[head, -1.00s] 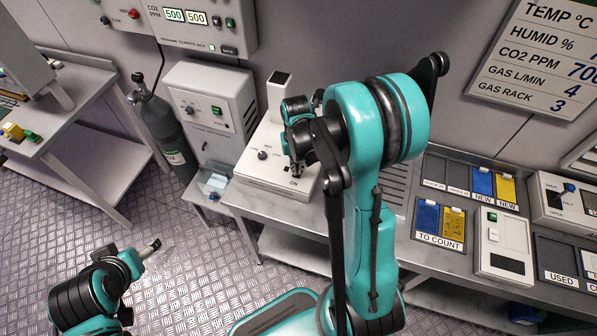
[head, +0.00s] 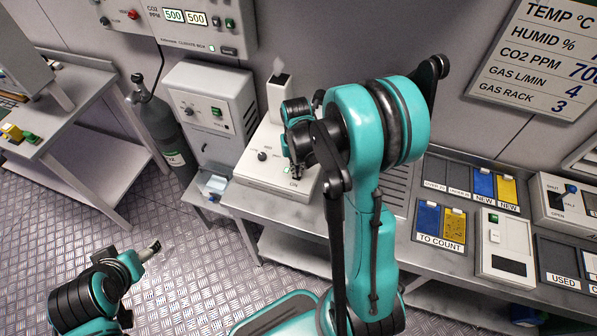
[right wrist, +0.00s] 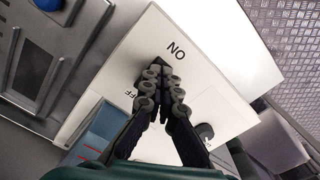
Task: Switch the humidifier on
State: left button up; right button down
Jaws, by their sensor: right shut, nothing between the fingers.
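The humidifier (head: 258,172) is a white box on the bench with a square chimney (head: 280,98), a knob and an ON label. Faint mist shows above the chimney, and a small green light shows on the top beside my gripper. In the right wrist view, its white top (right wrist: 120,65) carries ON and OFF lettering. My right gripper (head: 296,172) is shut and empty, with its tips down at the panel close to ON; in the right wrist view the fingertips (right wrist: 163,72) hide the switch. My left gripper (head: 152,247) is low at the left, over the floor, away from the humidifier.
A grey control box (head: 212,108) and a dark gas cylinder (head: 163,130) stand left of the humidifier. To the right are blue and yellow cards in a TO COUNT rack (head: 440,241) and a white counter device (head: 505,245). The floor at left is clear.

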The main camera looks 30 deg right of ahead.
jog(key=shift+r+p, duration=2.1)
jog(key=shift+r, duration=1.2)
jog(key=s+a+r+n+t+b, duration=0.4)
jog(key=s+a+r+t+b, duration=0.2)
jog(key=s+a, duration=0.4)
jog(key=shift+s+a+r+t+b, duration=0.3)
jog(key=shift+s+r+t+b, duration=0.1)
jog(key=shift+s+t+b, duration=0.15)
